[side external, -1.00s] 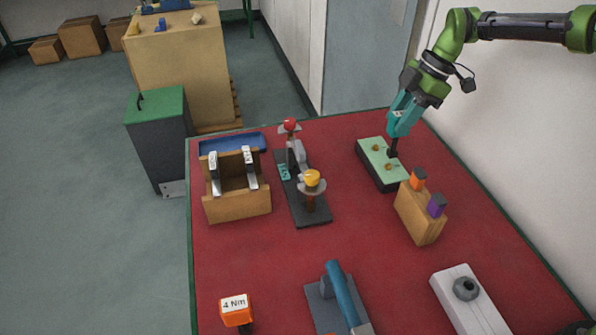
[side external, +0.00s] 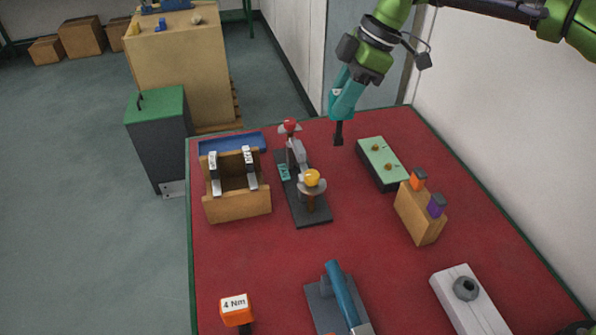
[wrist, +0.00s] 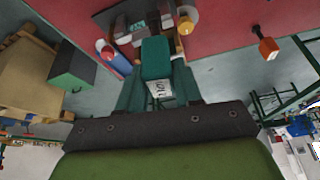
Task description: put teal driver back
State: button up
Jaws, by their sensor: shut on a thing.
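My gripper (side external: 342,104) is shut on the teal driver (wrist: 156,58), which has a pale label on its handle in the wrist view. In the side view the dark lower end of the driver (side external: 338,133) points down and hangs above the far part of the red table, left of the green-topped box. A wooden block (side external: 416,222) holds a driver with an orange cap (side external: 419,179) and one with a purple cap (side external: 436,206). My gripper is behind and left of this block, apart from it.
The green-topped box (side external: 381,160) with brass fittings stands right of my gripper. A lever press (side external: 300,190) with red and yellow knobs stands to the left. The mid-table is clear.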

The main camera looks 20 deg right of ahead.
jog(key=s+a+m, duration=0.1)
jog(key=s+a, duration=0.3)
jog(key=a, duration=0.4)
jog(key=s+a+m+t, duration=0.1)
jog(key=s+a, duration=0.4)
jog(key=a, duration=0.3)
jog(key=s+a, duration=0.4)
jog(key=a, duration=0.4)
notch_tip(320, 180, down, 15)
jog(key=shift+r, duration=0.15)
jog(key=shift+d, duration=0.1)
jog(key=shift+f, duration=0.2)
jog(key=o, duration=1)
jog(key=shift+m, duration=0.3)
jog(key=shift+o, duration=0.2)
